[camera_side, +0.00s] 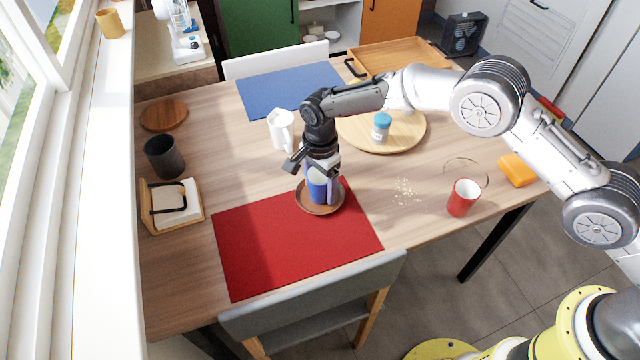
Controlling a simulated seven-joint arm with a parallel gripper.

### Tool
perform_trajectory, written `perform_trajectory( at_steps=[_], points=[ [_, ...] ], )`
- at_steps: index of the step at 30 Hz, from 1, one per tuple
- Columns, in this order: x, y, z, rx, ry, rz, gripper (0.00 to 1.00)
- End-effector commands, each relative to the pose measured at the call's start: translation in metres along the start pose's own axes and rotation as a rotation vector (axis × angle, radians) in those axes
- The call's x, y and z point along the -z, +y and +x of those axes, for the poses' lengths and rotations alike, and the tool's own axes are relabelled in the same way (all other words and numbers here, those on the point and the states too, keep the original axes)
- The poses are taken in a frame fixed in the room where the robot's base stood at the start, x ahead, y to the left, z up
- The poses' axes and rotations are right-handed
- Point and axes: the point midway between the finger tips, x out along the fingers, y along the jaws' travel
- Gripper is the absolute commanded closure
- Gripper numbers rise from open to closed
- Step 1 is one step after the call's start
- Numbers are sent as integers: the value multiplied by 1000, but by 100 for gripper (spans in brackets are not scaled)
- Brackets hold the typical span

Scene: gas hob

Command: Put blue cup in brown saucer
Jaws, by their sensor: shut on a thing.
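The blue cup (317,187) is upright between the fingers of my gripper (321,183). My gripper points down and is shut on the cup, with its fingers at the cup's sides. The brown saucer (307,206) lies right under the cup, partly over the top edge of the red placemat. The cup appears within the saucer's outline. I cannot tell whether its base touches the saucer. The cup's top is hidden by my gripper.
A round board (408,133) holds a blue-lidded jar (381,127). A red cup (462,198) and crumbs (404,191) are to the right. The red placemat (290,250) is bare in front; a napkin holder (172,205) is left.

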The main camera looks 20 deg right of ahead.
Motion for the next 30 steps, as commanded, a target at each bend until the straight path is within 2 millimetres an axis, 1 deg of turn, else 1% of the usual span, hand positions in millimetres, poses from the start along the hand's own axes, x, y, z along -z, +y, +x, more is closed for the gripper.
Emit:
perform_trajectory(
  at_steps=[4,8,9,10,18,22,26,30],
  points=[
    [0,0,-1,2,0,0,86],
    [0,0,2,1,0,0,86],
    [0,0,2,1,0,0,17],
    [0,0,2,1,0,0,12],
    [0,0,2,1,0,0,12],
    [0,0,-4,2,0,0,12],
    [0,-1,-23,5,-1,0,12],
    [0,-1,-52,6,-1,0,12]
  ],
)
